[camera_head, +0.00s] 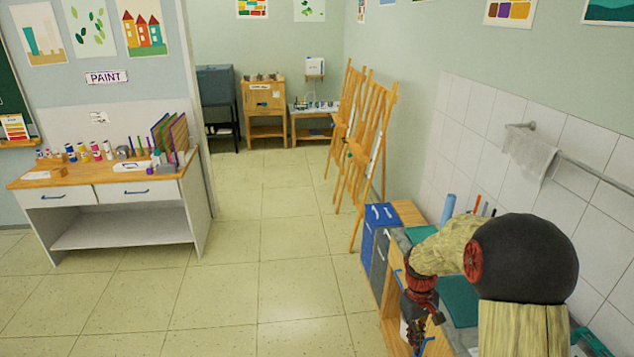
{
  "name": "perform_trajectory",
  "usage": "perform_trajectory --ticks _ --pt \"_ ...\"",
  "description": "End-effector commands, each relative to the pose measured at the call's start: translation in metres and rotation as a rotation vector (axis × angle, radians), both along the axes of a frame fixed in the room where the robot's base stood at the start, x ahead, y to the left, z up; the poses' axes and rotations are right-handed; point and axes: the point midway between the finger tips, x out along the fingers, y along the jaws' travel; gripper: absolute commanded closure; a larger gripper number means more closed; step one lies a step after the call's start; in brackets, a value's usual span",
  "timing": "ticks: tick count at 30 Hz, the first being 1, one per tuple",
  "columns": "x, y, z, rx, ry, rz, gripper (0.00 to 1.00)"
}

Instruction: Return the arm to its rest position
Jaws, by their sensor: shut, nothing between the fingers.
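My arm (520,262) fills the lower right, with a black round joint and pale tan links, and it hides part of the counter behind it. Its end hangs down past a red and dark wrist. My gripper (417,335) is at the bottom, in front of the counter's front face, small and partly blurred in with the wrist. It is shut and holds nothing that I can see.
A counter (402,240) with a teal mat (458,298) runs along the right wall, close to my arm. Blue and grey bins (380,222) stand at its far end. Easels (365,140) lean beyond. A paint table (122,245) stands left. The middle floor is clear.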

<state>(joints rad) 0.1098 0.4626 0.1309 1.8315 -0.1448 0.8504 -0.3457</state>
Motion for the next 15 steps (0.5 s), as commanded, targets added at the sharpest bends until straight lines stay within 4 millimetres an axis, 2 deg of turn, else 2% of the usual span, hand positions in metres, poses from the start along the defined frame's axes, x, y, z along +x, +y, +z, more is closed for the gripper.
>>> perform_trajectory --ticks 1,6,15 --pt "-0.012 0.005 0.018 0.000 -0.020 -0.040 1.00" --pt "-0.054 0.023 0.068 0.006 -0.078 -0.172 1.00" --pt "-0.133 0.050 0.133 0.036 -0.193 -0.329 1.00"
